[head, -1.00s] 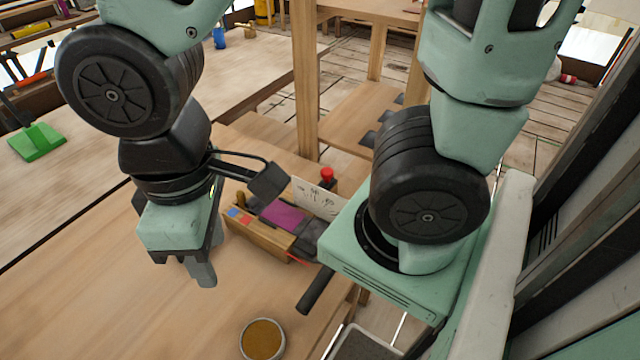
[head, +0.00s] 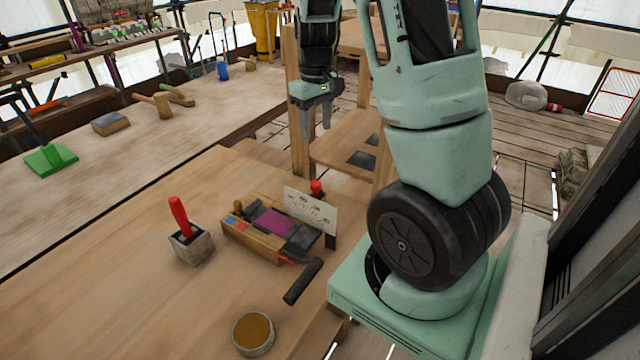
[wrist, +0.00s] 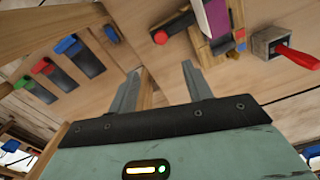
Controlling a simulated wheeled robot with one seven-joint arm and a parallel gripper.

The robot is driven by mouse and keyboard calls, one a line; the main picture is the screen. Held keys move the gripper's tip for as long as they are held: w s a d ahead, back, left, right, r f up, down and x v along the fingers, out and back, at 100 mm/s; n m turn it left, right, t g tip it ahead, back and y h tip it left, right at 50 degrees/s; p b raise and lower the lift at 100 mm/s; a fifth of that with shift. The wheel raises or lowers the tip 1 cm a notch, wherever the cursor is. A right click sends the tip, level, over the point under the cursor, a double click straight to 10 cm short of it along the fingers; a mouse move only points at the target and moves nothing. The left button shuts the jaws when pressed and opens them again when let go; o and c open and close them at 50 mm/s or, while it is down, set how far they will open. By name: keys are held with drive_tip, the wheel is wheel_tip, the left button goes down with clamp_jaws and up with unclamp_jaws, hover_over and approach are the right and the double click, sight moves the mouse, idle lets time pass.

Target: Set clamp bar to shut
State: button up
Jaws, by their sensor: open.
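A wooden fixture (head: 250,240) with a purple piece (head: 271,222) on top stands on the workbench. A dark bar (head: 300,239) lies across its right end. A black cylindrical handle (head: 303,281) sticks out at its front right, beside a small red part; I cannot tell which of these dark parts is the clamp bar, nor its exact position. My gripper (head: 318,118) is open and empty, beyond the fixture, pointing down. In the wrist view my open gripper (wrist: 160,85) shows with the purple piece (wrist: 216,18) above it, apart from the fingers.
A stone block (head: 192,246) with a red-handled tool stands left of the fixture. A round tin (head: 253,333) stands in front. A white marked card (head: 311,212) and a red knob (head: 317,187) stand behind. Wooden posts (head: 299,140) and shelves are near my gripper.

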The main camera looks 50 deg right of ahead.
sight(316, 183)
wheel_tip(316, 183, down, 17)
drive_tip(key=shift+p, duration=0.75)
clamp_jaws()
drive_tip(key=a, duration=0.9)
drive_tip(key=shift+s+b, duration=0.3)
drive_tip(key=shift+b, duration=0.05)
unclamp_jaws()
drive_tip(key=shift+a, duration=0.15)
drive_tip(key=shift+r, duration=0.1)
